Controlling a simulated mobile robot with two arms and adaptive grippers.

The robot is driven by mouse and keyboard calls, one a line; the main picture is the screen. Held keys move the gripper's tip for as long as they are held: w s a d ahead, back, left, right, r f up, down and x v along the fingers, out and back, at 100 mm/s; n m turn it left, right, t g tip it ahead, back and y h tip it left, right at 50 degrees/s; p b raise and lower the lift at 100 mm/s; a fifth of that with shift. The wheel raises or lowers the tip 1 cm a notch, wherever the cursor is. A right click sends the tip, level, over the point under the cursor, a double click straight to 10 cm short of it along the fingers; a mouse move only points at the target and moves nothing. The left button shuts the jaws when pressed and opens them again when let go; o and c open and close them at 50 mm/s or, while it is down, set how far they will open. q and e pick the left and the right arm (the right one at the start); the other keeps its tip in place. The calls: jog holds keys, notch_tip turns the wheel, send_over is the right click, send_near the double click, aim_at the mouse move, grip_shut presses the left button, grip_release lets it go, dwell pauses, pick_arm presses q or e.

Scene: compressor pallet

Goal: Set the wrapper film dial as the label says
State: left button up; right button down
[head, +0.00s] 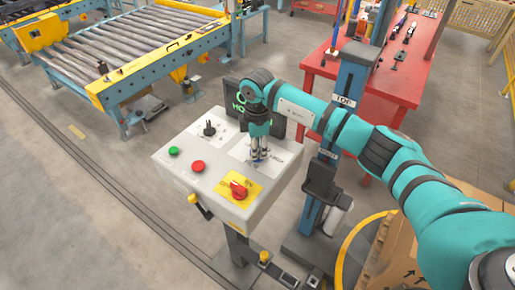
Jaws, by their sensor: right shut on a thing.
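The wrapper's control box (215,205) stands on a post in the middle of the head view. My right gripper (259,157) points down at the white plate at the right of its top face. It is shut on a small dial there, which the fingers almost fully hide. I cannot read the dial's setting or the small print around it. A second, black knob (209,129) sits on another white plate to the left. A dark display (240,103) with green letters stands behind, partly covered by my wrist. My left gripper is out of view.
A blue mast (350,85) stands close behind my right forearm. A cardboard box (385,255) is at lower right. A roller conveyor (130,50) lies behind.

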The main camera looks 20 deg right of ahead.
jog(key=shift+r+m, duration=0.1)
jog(key=shift+m, duration=1.2)
jog(key=shift+w, duration=0.1)
jog(key=c, duration=1.3)
grip_release()
notch_tip(320, 180, up, 12)
jog(key=shift+f, duration=0.1)
